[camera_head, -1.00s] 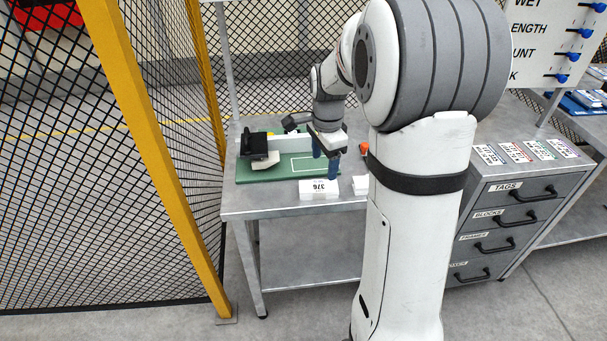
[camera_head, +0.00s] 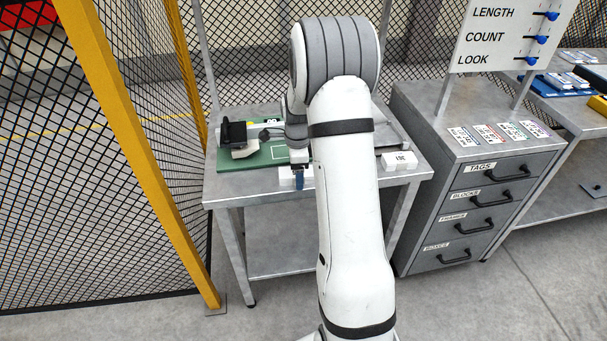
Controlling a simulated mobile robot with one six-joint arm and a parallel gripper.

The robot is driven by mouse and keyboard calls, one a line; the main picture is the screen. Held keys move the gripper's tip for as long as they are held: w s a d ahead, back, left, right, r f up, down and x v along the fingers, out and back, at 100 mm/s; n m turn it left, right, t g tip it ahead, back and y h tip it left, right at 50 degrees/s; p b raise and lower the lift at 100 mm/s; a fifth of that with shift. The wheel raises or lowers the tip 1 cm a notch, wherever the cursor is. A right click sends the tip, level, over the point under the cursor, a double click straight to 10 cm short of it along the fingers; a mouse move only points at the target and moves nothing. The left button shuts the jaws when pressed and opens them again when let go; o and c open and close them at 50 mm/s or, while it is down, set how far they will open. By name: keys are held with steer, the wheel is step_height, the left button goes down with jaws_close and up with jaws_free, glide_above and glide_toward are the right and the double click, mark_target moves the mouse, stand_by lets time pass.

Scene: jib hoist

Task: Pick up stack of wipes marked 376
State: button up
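A white stack (camera_head: 286,178) lies near the front edge of the grey table, partly hidden by my gripper. It lies where the stack marked 376 showed earlier; its label cannot be read now.
Another white stack (camera_head: 399,160) with a small unreadable label lies at the table's right. A green board (camera_head: 262,157) with a black and white device (camera_head: 237,138) lies behind left. A drawer cabinet (camera_head: 480,190) stands right, and a yellow-posted mesh fence (camera_head: 140,160) left.

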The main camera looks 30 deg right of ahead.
steer(key=shift+f, duration=0.1)
steer(key=c, duration=1.1)
